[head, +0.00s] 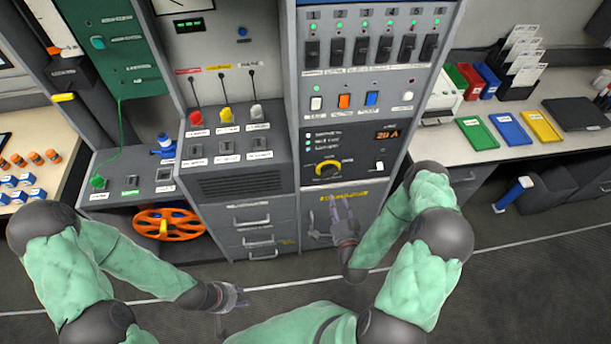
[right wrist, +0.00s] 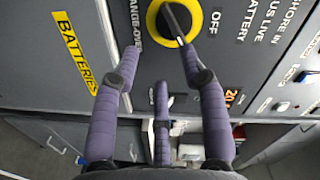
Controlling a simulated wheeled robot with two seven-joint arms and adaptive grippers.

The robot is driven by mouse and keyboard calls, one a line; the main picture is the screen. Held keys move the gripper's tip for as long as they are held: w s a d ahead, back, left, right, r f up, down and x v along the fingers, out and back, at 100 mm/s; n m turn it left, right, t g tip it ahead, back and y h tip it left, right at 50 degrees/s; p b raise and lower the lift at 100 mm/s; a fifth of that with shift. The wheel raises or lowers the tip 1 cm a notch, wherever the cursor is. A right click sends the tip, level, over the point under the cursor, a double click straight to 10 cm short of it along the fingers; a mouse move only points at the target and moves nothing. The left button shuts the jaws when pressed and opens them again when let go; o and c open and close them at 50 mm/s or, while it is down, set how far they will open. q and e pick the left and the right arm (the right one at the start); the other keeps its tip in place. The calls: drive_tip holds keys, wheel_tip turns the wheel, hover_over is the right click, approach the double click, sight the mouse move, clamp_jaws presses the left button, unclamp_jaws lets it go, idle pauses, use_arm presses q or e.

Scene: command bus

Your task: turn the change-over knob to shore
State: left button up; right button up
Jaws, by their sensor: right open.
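The change-over knob (head: 328,169) is a dark knob in a yellow ring on the grey panel, below the amber "20 A" display (head: 388,134). In the right wrist view the knob (right wrist: 176,22) shows a dark bar handle, with "OFF" printed beside the ring. I cannot tell which position it marks. My right gripper (head: 340,204) is open in front of the panel, below the knob. Its fingers (right wrist: 158,58) are spread and empty, with the knob just beyond their tips and no clear contact. My left gripper (head: 238,297) hangs low in front of the drawers; its opening is unclear.
A yellow label reading "BATTERIES" (right wrist: 76,50) is on the panel under the knob. A white rocker switch (head: 377,167) sits right of the knob, and several coloured switches are above. An orange reel (head: 170,224) is in the left shelf. The floor before the cabinet is clear.

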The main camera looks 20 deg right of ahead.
sight(329, 172)
drive_tip(key=shift+m+t, duration=0.3)
drive_tip(key=shift+t, duration=0.1)
drive_tip(key=x, duration=0.7)
drive_tip(key=r+x, duration=0.1)
drive_tip(key=x, duration=0.2)
drive_tip(key=shift+w+d+b, duration=0.2)
drive_tip(key=shift+w+b, duration=0.15)
drive_tip(key=shift+b, duration=0.05)
clamp_jaws()
